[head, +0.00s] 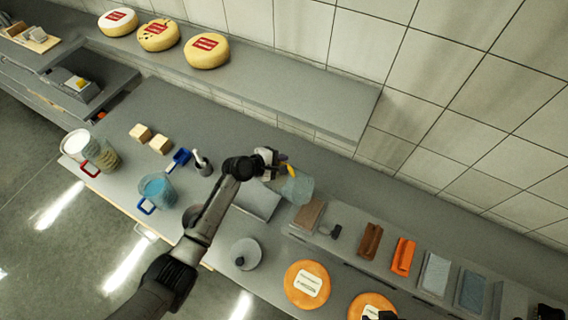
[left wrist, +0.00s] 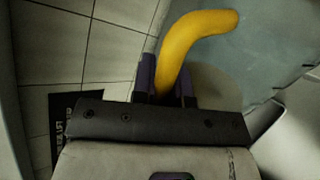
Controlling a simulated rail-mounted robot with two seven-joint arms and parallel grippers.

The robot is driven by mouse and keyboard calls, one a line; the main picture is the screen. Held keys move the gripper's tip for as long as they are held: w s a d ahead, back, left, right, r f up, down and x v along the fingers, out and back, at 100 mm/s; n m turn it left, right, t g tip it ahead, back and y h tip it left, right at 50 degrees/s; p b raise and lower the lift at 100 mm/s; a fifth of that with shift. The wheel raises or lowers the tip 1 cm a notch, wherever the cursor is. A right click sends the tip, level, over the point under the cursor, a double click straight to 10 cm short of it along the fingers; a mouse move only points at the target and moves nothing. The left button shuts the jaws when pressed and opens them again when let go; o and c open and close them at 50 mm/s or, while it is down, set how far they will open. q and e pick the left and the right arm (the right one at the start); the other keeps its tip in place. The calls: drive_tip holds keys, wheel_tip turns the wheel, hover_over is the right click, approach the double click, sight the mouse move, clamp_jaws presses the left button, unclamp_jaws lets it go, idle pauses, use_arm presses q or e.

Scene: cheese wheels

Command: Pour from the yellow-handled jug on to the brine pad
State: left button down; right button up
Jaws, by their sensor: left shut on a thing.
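My left gripper (head: 274,167) is shut on the yellow handle of a clear, bluish jug (head: 297,188). The jug is held out near the wall side of the counter, just behind a flat tan-brown pad (head: 308,214). In the left wrist view the yellow handle (left wrist: 185,45) stands between the dark fingers, with the jug's clear wall (left wrist: 275,40) beyond it. I cannot tell how far the jug is tilted, and no stream shows. Which pad is the brine pad is not clear. Dark parts at the bottom right edge may be my right gripper, too cut off to read.
A blue-handled jug (head: 156,190) and a red-handled jug (head: 98,153) stand at the left. A grey tray (head: 259,200) lies near the held jug. Brown (head: 370,241) and orange (head: 403,256) blocks lie to the right. Orange cheese wheels (head: 307,286) are in front. A shelf (head: 290,100) runs behind.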

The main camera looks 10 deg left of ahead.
use_arm(q)
drive_tip(key=shift+r, duration=0.1)
drive_tip(key=shift+w, duration=0.1)
drive_tip(key=w+a+f+n+h+b, duration=0.1)
drive_tip(key=b, duration=0.2)
drive_tip(key=shift+a+f, duration=0.25)
drive_tip(key=shift+a, duration=0.2)
drive_tip(key=shift+r, duration=0.15)
